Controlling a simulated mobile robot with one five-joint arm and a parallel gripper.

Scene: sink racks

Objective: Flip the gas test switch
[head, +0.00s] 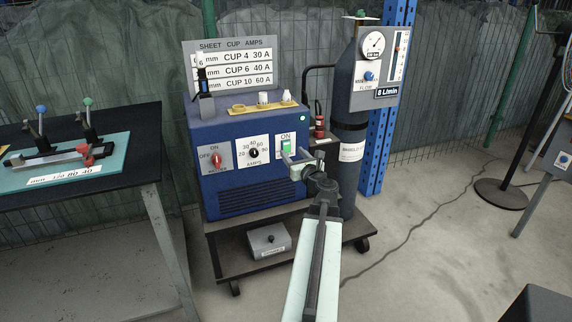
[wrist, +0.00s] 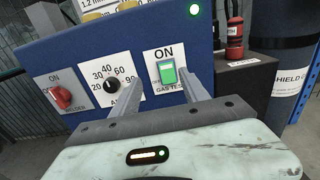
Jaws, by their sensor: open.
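The gas test switch (head: 287,145) is a green rocker on a white plate marked ON, at the right of the blue machine's front. In the wrist view the green switch (wrist: 167,73) shows between my two fingers, with "GAS TEST" partly hidden below it. My gripper (head: 297,157) is open and empty, its fingers pointing at the switch plate. In the wrist view my gripper (wrist: 180,85) has one finger on each side of the switch's lower part. I cannot tell whether a fingertip touches the panel.
Left of the switch are an amps dial (head: 253,152) and a red welder knob (head: 216,160). A gas cylinder (head: 350,180) with a flow panel (head: 379,70) stands right of the blue machine (head: 240,190). A dark table (head: 145,150) is at the left.

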